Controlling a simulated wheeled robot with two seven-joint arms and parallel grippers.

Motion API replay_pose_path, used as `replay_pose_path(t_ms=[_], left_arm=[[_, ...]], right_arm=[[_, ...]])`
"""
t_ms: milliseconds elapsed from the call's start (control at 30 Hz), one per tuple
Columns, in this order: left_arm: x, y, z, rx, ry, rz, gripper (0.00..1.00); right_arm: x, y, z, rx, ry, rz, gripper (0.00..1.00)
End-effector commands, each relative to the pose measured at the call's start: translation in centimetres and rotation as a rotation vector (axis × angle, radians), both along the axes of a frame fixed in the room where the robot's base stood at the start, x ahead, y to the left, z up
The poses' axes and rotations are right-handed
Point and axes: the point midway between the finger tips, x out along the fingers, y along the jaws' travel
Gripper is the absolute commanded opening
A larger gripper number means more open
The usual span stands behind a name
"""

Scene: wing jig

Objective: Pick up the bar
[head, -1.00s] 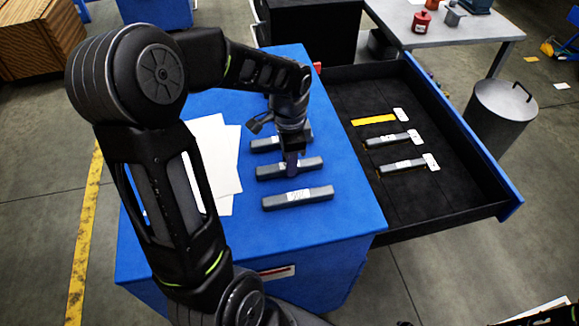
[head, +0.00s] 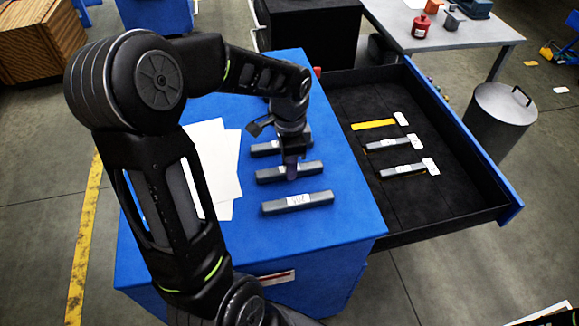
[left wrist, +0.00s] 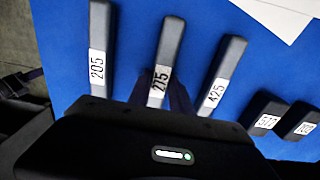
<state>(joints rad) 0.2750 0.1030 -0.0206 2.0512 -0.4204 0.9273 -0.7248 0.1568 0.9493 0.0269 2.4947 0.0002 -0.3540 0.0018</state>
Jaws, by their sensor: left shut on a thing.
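Three grey bars with white labels lie in a row on the blue cabinet top: a back bar (head: 262,149), a middle bar (head: 270,174) and a front bar (head: 297,202). My left gripper (head: 291,171) points down and is shut on the middle bar at its centre. The bar appears to rest on the top. My right gripper is out of view.
White sheets (head: 213,165) lie left of the bars. An open black drawer (head: 375,215) at the right holds a yellow strip (head: 373,125) and two grey tagged bars (head: 403,169). A grey bin (head: 498,115) stands beyond it. Two darker labelled bars (left wrist: 299,121) show in the left wrist view.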

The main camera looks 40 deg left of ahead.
Motion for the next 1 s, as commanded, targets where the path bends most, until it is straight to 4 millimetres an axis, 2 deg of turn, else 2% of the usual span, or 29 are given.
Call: replay_pose_path(t_ms=[167, 400, 533, 700, 1000], left_arm=[[0.1, 0.0, 2.2, 0.002, -0.008, 0.000, 0.00], [0.2, 0.0, 6.8, 0.002, -0.008, 0.000, 0.00], [0.2, 0.0, 8.7, 0.001, -0.006, -0.001, 0.00], [0.1, 0.0, 9.7, 0.000, -0.004, -0.001, 0.00], [0.1, 0.0, 9.7, 0.000, -0.004, -0.001, 0.00]], right_arm=[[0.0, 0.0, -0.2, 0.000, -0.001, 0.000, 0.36], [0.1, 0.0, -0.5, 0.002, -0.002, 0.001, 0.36], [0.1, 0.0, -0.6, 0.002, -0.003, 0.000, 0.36], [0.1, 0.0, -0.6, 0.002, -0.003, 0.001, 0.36], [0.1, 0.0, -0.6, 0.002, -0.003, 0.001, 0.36]])
